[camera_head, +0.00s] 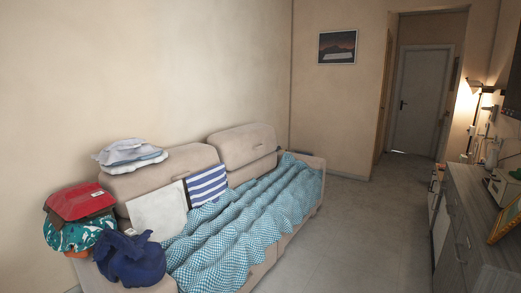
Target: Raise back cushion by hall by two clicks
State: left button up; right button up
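The beige sofa (312,161) stands along the left wall. Its far back cushion (242,144), the one nearer the hall (428,45), is upright and bare on top. A seam or gap runs below its upper padded part. The near back cushion (172,165) carries folded light clothes (129,155) on top. A white pillow (158,212) and a blue-and-white striped pillow (207,185) lean in front of it. Neither of my grippers shows in the head view.
A blue checked blanket (232,230) covers the seat. Red, teal and dark blue laundry (130,260) is piled at the near end. A grey cabinet (470,225) stands at right. The tiled floor (355,240) between is clear.

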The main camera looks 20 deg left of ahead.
aim_at(239, 147)
jog(key=z, duration=0.05)
jog(key=i, duration=6.15)
jog(key=u, duration=1.3)
